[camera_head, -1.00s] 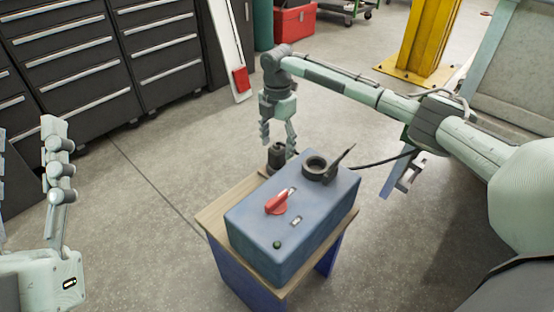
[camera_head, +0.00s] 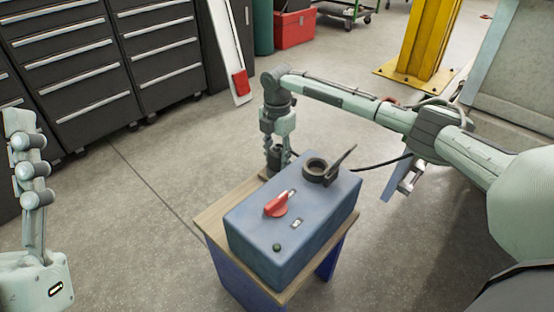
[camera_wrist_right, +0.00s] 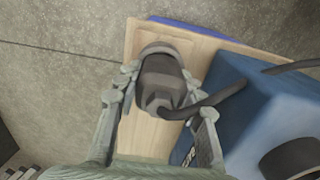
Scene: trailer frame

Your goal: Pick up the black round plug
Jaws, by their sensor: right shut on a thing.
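The black round plug (camera_wrist_right: 162,80) stands on the wooden top of a small stand, with a dark cable running from it over the blue box. My right gripper (camera_wrist_right: 160,95) points down with its fingers on both sides of the plug, shut on it. In the head view my right gripper (camera_head: 278,160) is at the far edge of the stand, behind the blue box, and mostly hides the plug.
The blue box (camera_head: 260,238) carries a red switch (camera_head: 277,204), a green button and a black round socket (camera_head: 315,168) with a raised lid. It sits on the wooden stand top (camera_head: 212,218). Dark drawer cabinets (camera_head: 75,75) and a yellow post (camera_head: 428,40) stand farther back. Floor around is open.

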